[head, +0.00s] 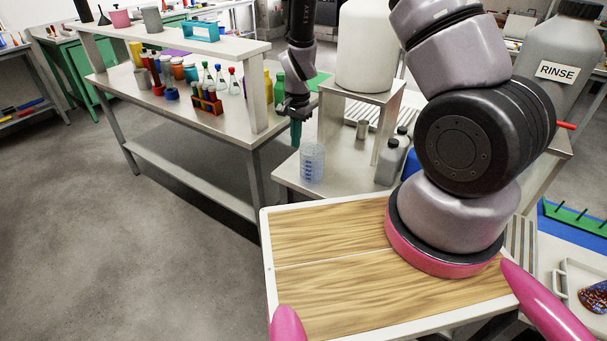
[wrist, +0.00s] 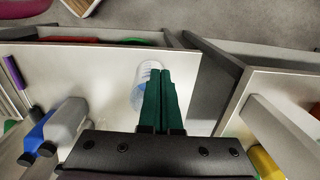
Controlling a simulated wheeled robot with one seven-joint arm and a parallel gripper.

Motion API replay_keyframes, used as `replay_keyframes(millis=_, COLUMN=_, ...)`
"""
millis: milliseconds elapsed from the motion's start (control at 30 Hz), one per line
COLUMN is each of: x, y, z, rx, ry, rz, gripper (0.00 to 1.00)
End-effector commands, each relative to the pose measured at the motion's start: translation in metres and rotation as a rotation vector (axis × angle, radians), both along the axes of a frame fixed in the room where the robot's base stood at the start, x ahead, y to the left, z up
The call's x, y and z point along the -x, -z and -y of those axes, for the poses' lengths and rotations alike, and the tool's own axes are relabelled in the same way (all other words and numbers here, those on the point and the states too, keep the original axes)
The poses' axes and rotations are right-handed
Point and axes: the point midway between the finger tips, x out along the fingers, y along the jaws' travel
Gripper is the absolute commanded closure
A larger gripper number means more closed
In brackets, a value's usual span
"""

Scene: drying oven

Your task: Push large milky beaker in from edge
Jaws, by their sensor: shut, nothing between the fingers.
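The large milky beaker (head: 312,162) is translucent with blue markings and stands upright near the front left edge of a small pale table (head: 290,180) in the head view. My gripper (head: 296,142) hangs just left of and behind it, with dark green fingers pointing down. In the wrist view the fingers (wrist: 160,72) are together and empty, and they partly cover the beaker (wrist: 139,88) to their left. I cannot tell whether they touch it. The table's edge lies just beyond the fingers on the right in the wrist view.
Grey bottles (head: 388,162) stand right of the beaker, and a small metal cup (head: 362,129) is behind it. A raised stand (head: 390,105) carries a large white container (head: 365,45). A long bench (head: 215,120) with coloured bottles stands left, across a narrow gap. Table surface between beaker and bottles is clear.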

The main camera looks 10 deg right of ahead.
Motion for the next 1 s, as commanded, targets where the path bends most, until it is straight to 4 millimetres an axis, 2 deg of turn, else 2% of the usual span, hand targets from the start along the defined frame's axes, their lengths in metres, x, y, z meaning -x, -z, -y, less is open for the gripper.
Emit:
replay_keyframes(millis=33, x=0.004, y=0.020, z=-0.001, rx=0.016, ry=0.005, rz=-0.018, gripper=1.00)
replay_keyframes(millis=100, x=0.007, y=0.037, z=-0.002, rx=0.030, ry=0.014, rz=-0.028, gripper=1.00)
replay_keyframes(millis=433, x=0.011, y=0.075, z=-0.001, rx=0.046, ry=0.026, rz=-0.039, gripper=1.00)
replay_keyframes(millis=833, x=0.012, y=0.158, z=-0.001, rx=0.045, ry=0.025, rz=-0.040, gripper=1.00)
replay_keyframes(millis=1000, x=-0.008, y=0.155, z=0.018, rx=0.045, ry=0.028, rz=-0.036, gripper=1.00)
